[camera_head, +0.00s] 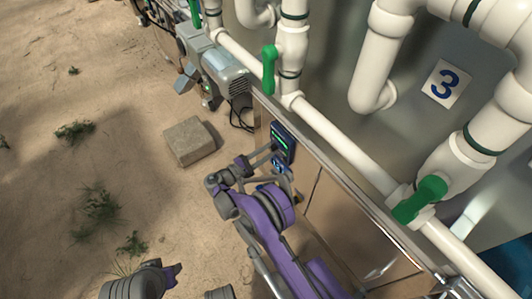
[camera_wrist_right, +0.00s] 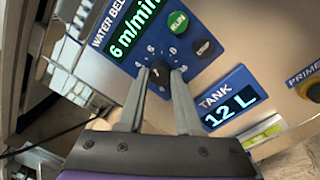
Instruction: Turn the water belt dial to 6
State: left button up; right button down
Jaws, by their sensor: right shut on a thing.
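The water belt panel (camera_wrist_right: 125,32) is blue, and its lit green display (camera_wrist_right: 132,30) reads "6 m/min". Its dark dial (camera_wrist_right: 160,72) sits below the display, ringed by white numerals. My right gripper (camera_wrist_right: 160,78) has its two fingers on either side of the dial, shut on it. In the head view the panel (camera_head: 283,140) is on the cabinet's left side, and my right gripper (camera_head: 276,158) reaches it; the dial is too small to make out there. Part of my left arm shows at the bottom left, but its jaws cannot be made out.
A green RUN button (camera_wrist_right: 178,24) and a dark button (camera_wrist_right: 204,48) sit beside the dial. A blue TANK display (camera_wrist_right: 230,98) reads "12 L". White pipes with green valve handles (camera_head: 269,68) run above the cabinet. A stone block (camera_head: 189,142) lies on the sand.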

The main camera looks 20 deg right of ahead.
jog(key=shift+m, duration=0.6)
jog(key=c, duration=0.6)
grip_release()
jog(key=shift+a, duration=0.1)
jog(key=p+v, duration=0.1)
jog(key=v, duration=0.9)
jog(key=shift+s+a+f, duration=0.1)
jog(key=shift+s+a, duration=0.05)
jog(key=shift+a, duration=0.15)
jog(key=shift+a, duration=0.1)
